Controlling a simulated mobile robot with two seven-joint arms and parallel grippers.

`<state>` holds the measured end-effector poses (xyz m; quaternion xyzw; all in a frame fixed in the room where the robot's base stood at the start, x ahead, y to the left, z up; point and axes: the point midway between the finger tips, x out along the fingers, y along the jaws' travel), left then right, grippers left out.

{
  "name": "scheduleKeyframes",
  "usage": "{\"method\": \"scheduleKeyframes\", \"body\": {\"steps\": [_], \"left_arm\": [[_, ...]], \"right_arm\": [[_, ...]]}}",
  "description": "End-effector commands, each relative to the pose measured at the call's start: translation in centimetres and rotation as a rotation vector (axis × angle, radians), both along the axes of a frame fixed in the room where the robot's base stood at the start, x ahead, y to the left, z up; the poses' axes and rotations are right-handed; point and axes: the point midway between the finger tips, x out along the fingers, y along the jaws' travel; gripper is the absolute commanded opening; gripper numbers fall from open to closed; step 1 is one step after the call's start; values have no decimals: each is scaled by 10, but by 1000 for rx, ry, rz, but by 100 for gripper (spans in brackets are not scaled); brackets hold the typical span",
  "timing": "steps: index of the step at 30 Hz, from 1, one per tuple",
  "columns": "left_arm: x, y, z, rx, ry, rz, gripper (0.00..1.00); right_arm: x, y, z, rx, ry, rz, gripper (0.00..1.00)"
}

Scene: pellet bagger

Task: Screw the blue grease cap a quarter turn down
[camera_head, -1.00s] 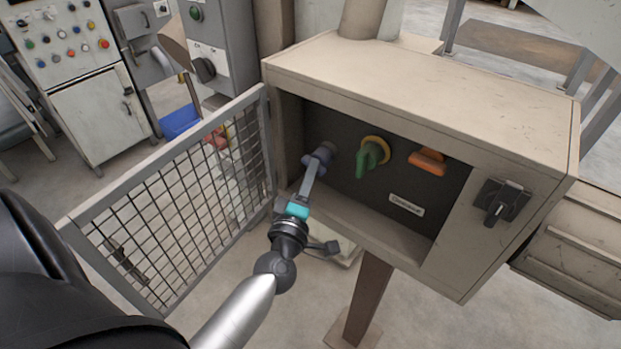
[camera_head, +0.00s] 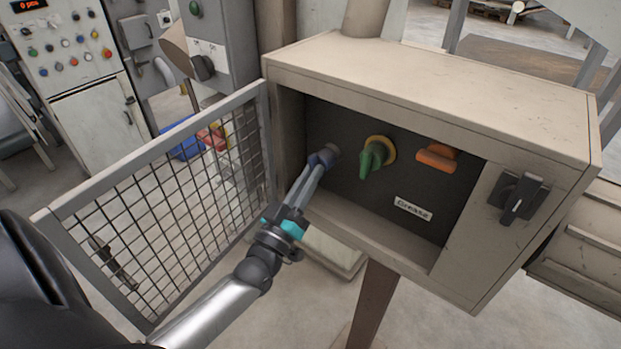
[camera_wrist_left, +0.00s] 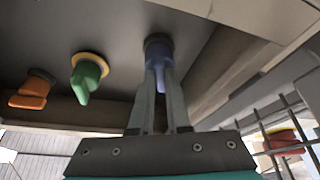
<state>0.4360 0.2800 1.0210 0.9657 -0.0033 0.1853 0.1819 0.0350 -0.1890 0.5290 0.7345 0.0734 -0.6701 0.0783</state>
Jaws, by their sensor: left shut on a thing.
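The blue grease cap (camera_head: 321,159) sits on a grey fitting at the left of the dark panel inside the beige box. It also shows in the left wrist view (camera_wrist_left: 158,58). My left gripper (camera_head: 318,166) reaches into the box from the lower left. Its two fingers are shut on the blue cap, one on each side, as the left wrist view (camera_wrist_left: 158,88) shows. The fingers hide part of the cap. My right gripper is in neither view.
A green cap (camera_head: 375,156) with a yellow ring and an orange cap (camera_head: 437,158) sit to the right on the panel. A "Grease" label (camera_head: 412,209) is below them. A mesh door (camera_head: 165,205) stands open at left. A black rotary switch (camera_head: 518,197) is on the box's right front.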

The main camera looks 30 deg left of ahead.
Motion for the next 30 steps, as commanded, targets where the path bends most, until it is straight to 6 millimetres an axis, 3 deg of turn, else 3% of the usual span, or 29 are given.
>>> {"method": "scheduleKeyframes", "body": {"steps": [12, 29, 30], "left_arm": [[0, 2, -1, 199, -14, 0, 0], [0, 2, -1, 228, -16, 0, 0], [0, 2, -1, 228, -16, 0, 17]], "right_arm": [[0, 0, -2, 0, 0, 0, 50], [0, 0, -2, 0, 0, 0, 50], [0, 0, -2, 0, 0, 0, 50]]}}
